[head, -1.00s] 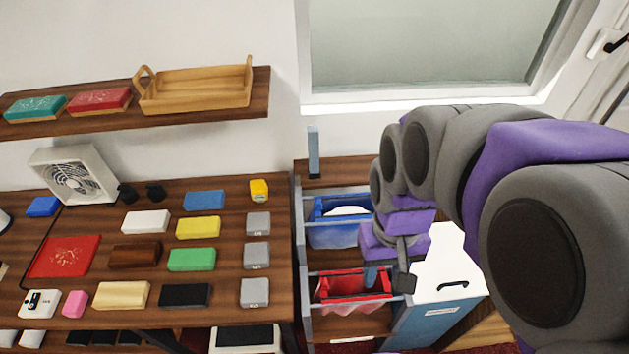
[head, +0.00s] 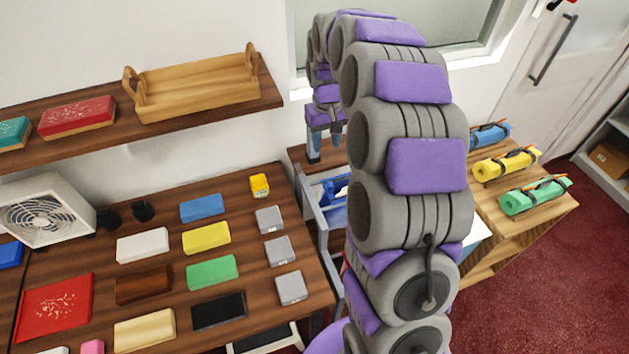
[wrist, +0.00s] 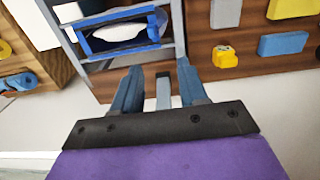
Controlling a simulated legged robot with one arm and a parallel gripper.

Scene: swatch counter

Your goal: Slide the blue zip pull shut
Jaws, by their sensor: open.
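The blue open-topped pouch (head: 335,208) sits in a grey-blue frame (head: 308,200), partly hidden behind my arm in the head view. The wrist view shows the pouch (wrist: 122,32) with something white inside. A grey-blue upright post (wrist: 163,92) stands at the back of the frame. My gripper (wrist: 160,82) is open, and the post shows between its two blue fingers in the wrist view; I cannot tell whether they touch it. In the head view my gripper (head: 325,148) is above the frame's back edge. I cannot make out a separate zip pull.
A brown counter (head: 165,215) with several coloured blocks lies left of the frame. A shelf with a wooden tray (head: 195,88) is above it. Rolled mats (head: 505,163) lie on a wooden stand at the right. A white wall and a window are behind.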

